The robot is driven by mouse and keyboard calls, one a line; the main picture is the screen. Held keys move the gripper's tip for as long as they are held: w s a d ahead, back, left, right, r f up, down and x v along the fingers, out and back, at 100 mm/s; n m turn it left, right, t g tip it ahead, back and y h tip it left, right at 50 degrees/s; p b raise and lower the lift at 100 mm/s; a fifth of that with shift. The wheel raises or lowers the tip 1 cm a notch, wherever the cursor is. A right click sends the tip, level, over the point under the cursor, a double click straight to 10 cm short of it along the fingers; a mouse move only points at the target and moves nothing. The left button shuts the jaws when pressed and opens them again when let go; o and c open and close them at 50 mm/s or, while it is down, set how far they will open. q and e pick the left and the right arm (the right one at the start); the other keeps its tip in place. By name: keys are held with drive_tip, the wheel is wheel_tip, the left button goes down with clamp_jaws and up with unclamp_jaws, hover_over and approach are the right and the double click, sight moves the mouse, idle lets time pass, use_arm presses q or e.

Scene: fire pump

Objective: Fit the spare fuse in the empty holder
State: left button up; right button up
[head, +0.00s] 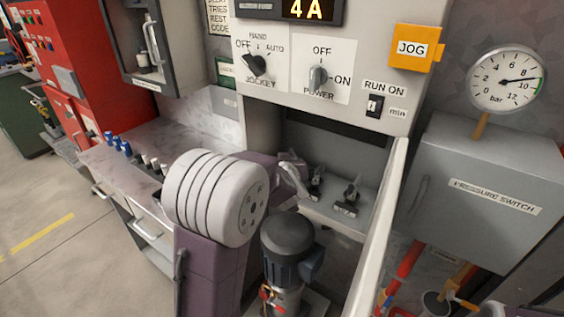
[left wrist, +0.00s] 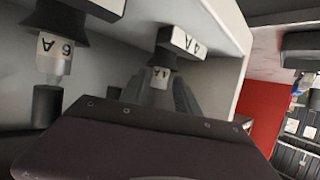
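My left gripper (head: 291,178) reaches into the open cabinet bay at the leftmost fuse position. In the left wrist view, which is upside down, its fingers (left wrist: 160,90) stand on both sides of a white-banded fuse marked 4 A (left wrist: 160,77) and appear shut on it. The fuse's end is at the dark holder (left wrist: 165,54) beside a 4 A plate (left wrist: 184,42); I cannot tell whether it is fully seated. A 6 A fuse (left wrist: 50,46) sits in the neighbouring holder. The display (head: 306,9) reads 4 A. My right gripper is not in view.
An open pale door (head: 382,235) bounds the bay on the right. A dark pump motor (head: 287,245) stands in front. Several blue and white pieces (head: 124,147) stand on the counter at left. The pressure switch box (head: 480,190) is at right.

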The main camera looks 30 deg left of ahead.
use_arm(q)
drive_tip(key=p+v, duration=0.3)
drive_tip(key=v, duration=0.5)
drive_tip(key=shift+s+d+r, duration=0.2)
drive_tip(key=shift+r, duration=0.1)
drive_tip(key=shift+s, duration=0.25)
drive_tip(key=shift+f, duration=0.1)
